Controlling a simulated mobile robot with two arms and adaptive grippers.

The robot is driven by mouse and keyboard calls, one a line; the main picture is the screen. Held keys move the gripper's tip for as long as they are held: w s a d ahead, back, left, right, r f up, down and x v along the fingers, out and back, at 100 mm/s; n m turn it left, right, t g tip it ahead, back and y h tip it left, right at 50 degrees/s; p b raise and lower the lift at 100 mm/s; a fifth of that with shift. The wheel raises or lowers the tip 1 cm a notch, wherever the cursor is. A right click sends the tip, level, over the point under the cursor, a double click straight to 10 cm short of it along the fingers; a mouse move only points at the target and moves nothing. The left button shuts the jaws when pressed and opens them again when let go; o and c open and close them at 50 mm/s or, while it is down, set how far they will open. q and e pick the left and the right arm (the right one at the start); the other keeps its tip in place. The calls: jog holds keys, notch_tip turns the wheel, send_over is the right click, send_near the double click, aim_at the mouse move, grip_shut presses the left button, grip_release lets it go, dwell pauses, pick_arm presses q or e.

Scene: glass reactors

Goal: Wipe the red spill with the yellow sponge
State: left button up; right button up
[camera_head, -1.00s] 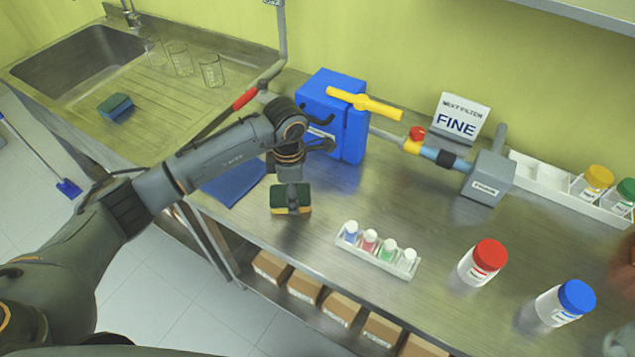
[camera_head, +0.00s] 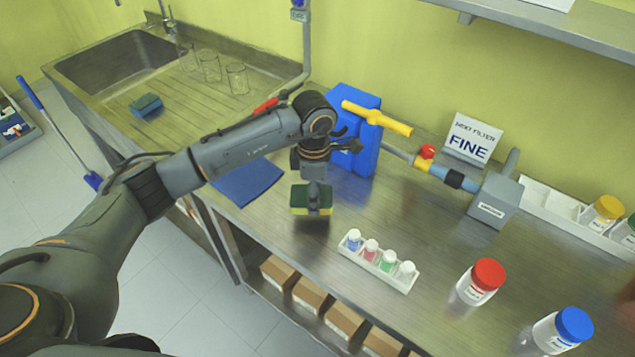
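My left gripper (camera_head: 318,192) points down over the steel bench and is shut on a sponge with a dark green top and a yellow lower layer, the yellow sponge (camera_head: 299,207). The sponge is level and seems slightly above the bench, between the blue cloth and the small vial rack. No clear red spill shows on the bench; a blurred reddish-brown patch (camera_head: 626,308) at the right edge cannot be made out. My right gripper is not in view.
A blue box with a yellow handle (camera_head: 352,150) stands behind the sponge. The vial rack (camera_head: 376,261) is to its right front. Red-capped (camera_head: 481,282) and blue-capped (camera_head: 563,331) jars stand farther right. A blue cloth (camera_head: 246,181) lies left. Bare bench lies between rack and filter unit (camera_head: 493,198).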

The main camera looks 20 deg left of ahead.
pick_arm(q)
jog(key=shift+d+r+p, duration=0.15)
jog(key=shift+r+p, duration=0.4)
jog(key=shift+r, duration=1.15)
